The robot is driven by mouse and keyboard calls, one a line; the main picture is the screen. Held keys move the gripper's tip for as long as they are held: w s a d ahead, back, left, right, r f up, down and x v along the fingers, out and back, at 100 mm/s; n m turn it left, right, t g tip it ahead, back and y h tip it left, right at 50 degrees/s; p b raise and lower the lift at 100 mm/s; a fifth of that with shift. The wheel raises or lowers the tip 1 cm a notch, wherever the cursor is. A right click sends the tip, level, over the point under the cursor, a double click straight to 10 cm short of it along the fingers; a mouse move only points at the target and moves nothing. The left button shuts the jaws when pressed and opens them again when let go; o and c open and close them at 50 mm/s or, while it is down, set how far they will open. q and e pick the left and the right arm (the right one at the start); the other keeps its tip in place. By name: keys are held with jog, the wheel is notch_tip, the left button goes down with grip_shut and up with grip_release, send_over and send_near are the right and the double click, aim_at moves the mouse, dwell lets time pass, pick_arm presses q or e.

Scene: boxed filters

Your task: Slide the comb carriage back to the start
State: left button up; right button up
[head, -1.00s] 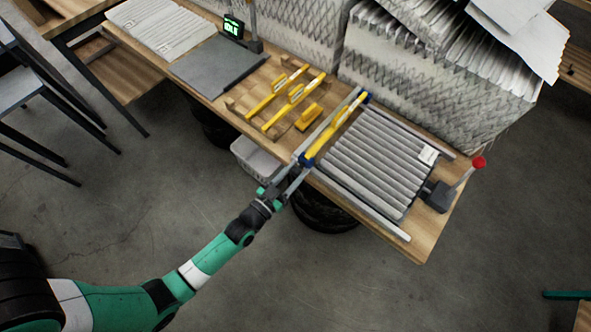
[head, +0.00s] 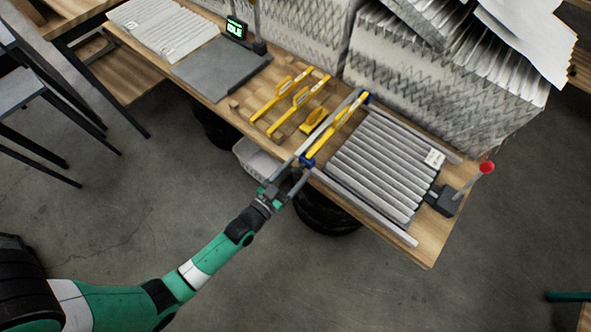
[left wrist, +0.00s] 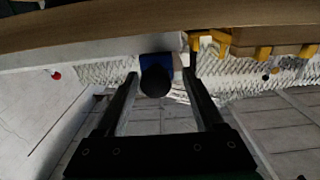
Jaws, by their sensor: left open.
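The comb carriage is a yellow bar (head: 337,131) with blue ends, lying across the bench at the left edge of the grey pleated filter (head: 385,160). Its near blue end (head: 307,161) is at the bench's front edge. My left gripper (head: 300,175) is at this near end. In the left wrist view, a round black knob (left wrist: 155,81) in front of a blue block (left wrist: 157,61) shows between the open fingers of my left gripper (left wrist: 160,76). Whether the fingers touch the knob I cannot tell. My right gripper is not in view.
Yellow-handled tools (head: 290,97) lie left of the carriage. A red-knobbed lever (head: 487,168) stands at the right end. Stacked pleated packs (head: 430,85) block the back. A grey bin (head: 255,160) sits below.

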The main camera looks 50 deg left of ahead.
pick_arm(q)
jog(key=shift+s, duration=0.1)
jog(key=s+d+p, duration=0.1)
jog(key=s+d, duration=0.1)
jog(key=s, duration=0.9)
jog(key=shift+s, duration=0.15)
